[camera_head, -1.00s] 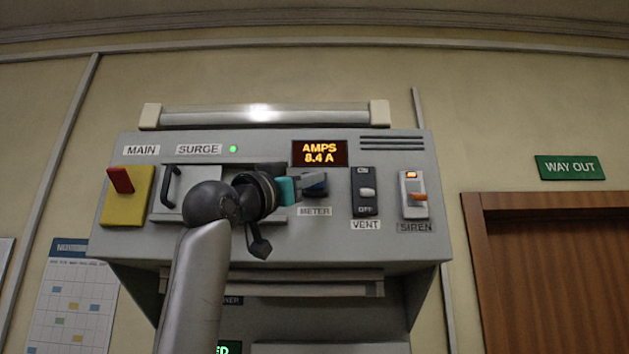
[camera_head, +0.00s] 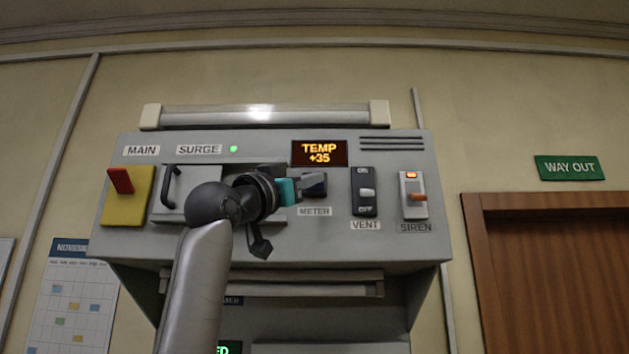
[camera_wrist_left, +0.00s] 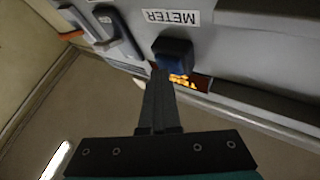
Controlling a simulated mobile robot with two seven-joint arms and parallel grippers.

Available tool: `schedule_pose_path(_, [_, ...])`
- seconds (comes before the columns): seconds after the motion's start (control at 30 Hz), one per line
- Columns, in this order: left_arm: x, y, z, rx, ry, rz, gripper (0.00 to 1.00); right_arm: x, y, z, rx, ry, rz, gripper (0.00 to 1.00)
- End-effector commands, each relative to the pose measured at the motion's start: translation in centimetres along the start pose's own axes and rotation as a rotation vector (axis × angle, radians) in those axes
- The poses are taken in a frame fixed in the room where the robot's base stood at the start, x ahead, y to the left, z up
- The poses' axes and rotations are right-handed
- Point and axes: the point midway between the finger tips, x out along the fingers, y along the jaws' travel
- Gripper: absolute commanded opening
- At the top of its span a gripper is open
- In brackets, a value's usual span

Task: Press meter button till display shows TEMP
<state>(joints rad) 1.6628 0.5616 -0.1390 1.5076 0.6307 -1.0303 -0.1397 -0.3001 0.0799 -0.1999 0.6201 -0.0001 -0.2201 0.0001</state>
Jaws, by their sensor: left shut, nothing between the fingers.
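The display (camera_head: 319,153) on the grey console reads TEMP +35 in orange letters. The dark blue meter button (camera_head: 314,185) sits below it, above the METER label (camera_head: 314,211). It also shows in the left wrist view as a blue button in a dark surround (camera_wrist_left: 172,55). My left gripper (camera_head: 299,190) is at the left of the button, shut and empty. In the left wrist view its closed fingers (camera_wrist_left: 157,75) point to the button's edge and partly cover the display (camera_wrist_left: 188,83). I cannot tell whether the tips touch the button.
The yellow MAIN switch (camera_head: 122,208) with a red lever and the SURGE cover (camera_head: 180,205) with a black handle are at the left. The VENT rocker (camera_head: 366,192) and the SIREN switch (camera_head: 414,196) are at the right. A lamp bar (camera_head: 262,115) tops the console.

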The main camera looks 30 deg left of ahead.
Motion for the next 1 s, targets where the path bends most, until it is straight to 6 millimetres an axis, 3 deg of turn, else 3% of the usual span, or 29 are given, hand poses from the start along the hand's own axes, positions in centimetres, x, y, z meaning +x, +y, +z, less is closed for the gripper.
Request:
schedule_pose_path(0.67, [-1.3,1.0,-0.7,0.001,0.0,0.001,0.0,0.8,0.0,0.1,0.0,0.0,0.0,0.5])
schedule_pose_path(1.0, [-3.6,2.7,-2.4,0.001,0.002,0.001,0.0,2.2,0.0,0.2,0.0,0.0,0.0,0.5])
